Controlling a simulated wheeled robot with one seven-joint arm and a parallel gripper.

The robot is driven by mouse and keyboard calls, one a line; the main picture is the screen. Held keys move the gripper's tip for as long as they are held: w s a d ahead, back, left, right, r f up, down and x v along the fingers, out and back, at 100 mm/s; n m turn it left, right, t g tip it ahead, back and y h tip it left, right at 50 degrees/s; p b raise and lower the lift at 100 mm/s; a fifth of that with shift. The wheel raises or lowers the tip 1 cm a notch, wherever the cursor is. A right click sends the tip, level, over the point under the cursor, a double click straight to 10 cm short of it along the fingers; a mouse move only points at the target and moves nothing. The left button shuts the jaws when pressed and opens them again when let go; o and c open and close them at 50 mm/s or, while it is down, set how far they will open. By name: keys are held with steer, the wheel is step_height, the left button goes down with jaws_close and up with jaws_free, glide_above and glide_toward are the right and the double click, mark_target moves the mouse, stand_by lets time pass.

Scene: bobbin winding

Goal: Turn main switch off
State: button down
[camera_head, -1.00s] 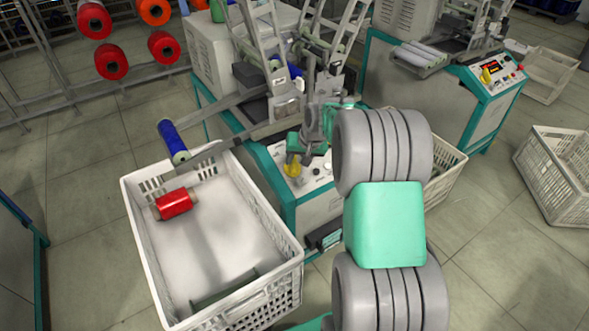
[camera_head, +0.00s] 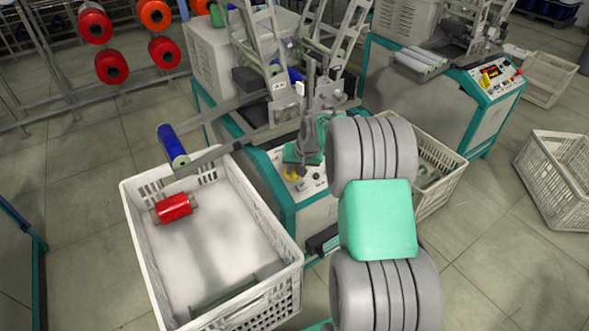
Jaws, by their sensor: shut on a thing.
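The main switch (camera_head: 291,175), a yellow knob, is on the white control panel (camera_head: 314,181) of the near winding machine, in the middle of the head view. My gripper (camera_head: 293,167) reaches down to the panel from above and is shut on the switch. Its fingers and green body cover part of the knob, so its exact angle is hard to read. Small dark and light controls show on the panel to the right of the switch.
A white crate (camera_head: 138,245) with a red bobbin (camera_head: 174,208) stands front left. A blue bobbin (camera_head: 172,143) is on an arm above its far edge. Another crate (camera_head: 447,190) stands right of the machine, behind my arm. A second machine (camera_head: 497,110) stands back right.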

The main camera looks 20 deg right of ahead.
steer(key=shift+n, duration=0.4)
steer(key=n+b, duration=0.2)
steer(key=n, duration=0.3)
steer(key=n+b, duration=0.2)
steer(key=n, duration=0.4)
stand_by(0.5)
stand_by(0.5)
steer(key=c, duration=1.4)
jaws_free()
steer(key=shift+a, duration=0.1)
steer(key=shift+o, duration=0.2)
steer(key=v, duration=0.7)
steer(key=shift+s+r+p, duration=0.15)
steer(key=shift+r+p, duration=0.25)
steer(key=shift+p, duration=0.05)
